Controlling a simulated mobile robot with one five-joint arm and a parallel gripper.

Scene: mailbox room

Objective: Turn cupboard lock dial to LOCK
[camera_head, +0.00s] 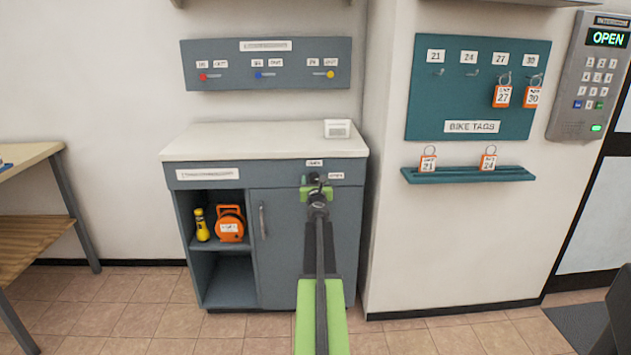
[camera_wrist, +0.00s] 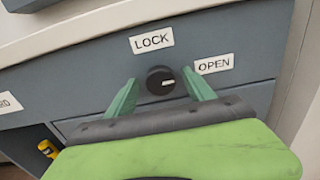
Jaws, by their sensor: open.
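The lock dial (camera_wrist: 160,80) is a round black knob with a white mark on the grey front of the cupboard (camera_head: 277,224). Its white mark points right, towards the OPEN label (camera_wrist: 214,64). The LOCK label (camera_wrist: 151,40) is above the dial. My gripper (camera_wrist: 158,92) is open, with one green finger on each side of the dial; I cannot tell whether either finger touches it. In the head view my gripper (camera_head: 316,186) is at the upper right of the cupboard front and partly hides the dial.
The cupboard's open shelves hold a yellow torch (camera_head: 201,225) and an orange reel (camera_head: 230,223). A door handle (camera_head: 263,220) is left of my arm. A small white box (camera_head: 337,128) sits on the worktop (camera_head: 250,140). A wall corner is close on the right.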

